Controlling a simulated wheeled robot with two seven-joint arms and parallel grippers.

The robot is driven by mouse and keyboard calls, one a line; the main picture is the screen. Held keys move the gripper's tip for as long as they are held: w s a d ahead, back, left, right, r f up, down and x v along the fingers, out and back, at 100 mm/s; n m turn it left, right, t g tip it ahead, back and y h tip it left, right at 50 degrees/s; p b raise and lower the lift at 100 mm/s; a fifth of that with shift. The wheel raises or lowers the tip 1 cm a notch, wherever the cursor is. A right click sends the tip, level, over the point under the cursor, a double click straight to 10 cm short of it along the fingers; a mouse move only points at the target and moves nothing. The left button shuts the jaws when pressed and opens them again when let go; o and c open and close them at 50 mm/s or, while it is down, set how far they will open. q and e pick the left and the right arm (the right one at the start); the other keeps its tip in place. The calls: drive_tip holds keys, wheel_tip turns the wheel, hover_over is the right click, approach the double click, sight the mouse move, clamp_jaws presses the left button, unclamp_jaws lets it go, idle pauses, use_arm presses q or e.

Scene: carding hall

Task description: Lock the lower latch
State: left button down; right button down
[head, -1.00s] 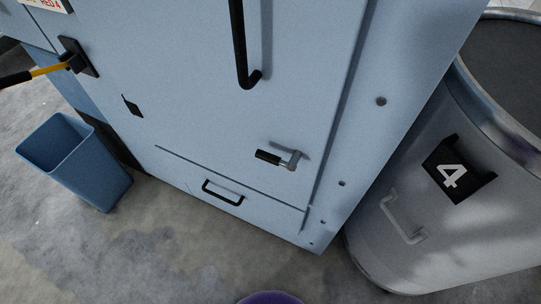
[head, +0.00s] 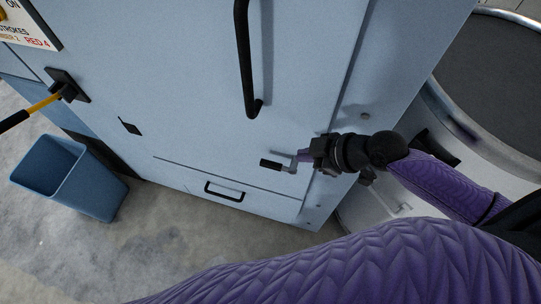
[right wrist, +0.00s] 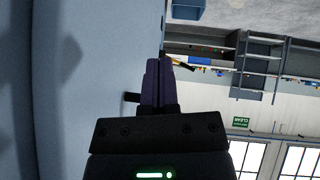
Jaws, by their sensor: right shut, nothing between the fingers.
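The lower latch (head: 271,163) is a small lever with a black grip and a grey metal pivot, low on the pale blue machine door (head: 190,110). Its grip points left, roughly level. My right gripper (head: 303,156) is shut and empty, at the pivot end of the latch, just right of it. Whether it touches the latch I cannot tell. In the right wrist view its purple fingers (right wrist: 157,82) are together beside the pale blue panel, with a dark stub (right wrist: 131,97) close on their left. My left gripper is not in view.
A long black door handle (head: 245,60) stands above the latch, and a small black handle (head: 224,192) below left. A yellow-and-black lever (head: 42,103) and blue bin (head: 70,178) are at left. A grey drum (head: 455,110) stands close at right, behind my arm.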

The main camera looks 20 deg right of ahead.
drive_tip(key=b, duration=0.3)
hover_over(266, 162)
drive_tip(key=s+d, duration=0.1)
drive_tip(key=s, duration=0.1)
wheel_tip(266, 162, down, 8)
drive_tip(key=shift+d+f+b, duration=0.2)
drive_tip(key=shift+f, duration=0.35)
drive_tip(key=shift+d+f+b, duration=0.15)
drive_tip(key=shift+f, duration=0.8)
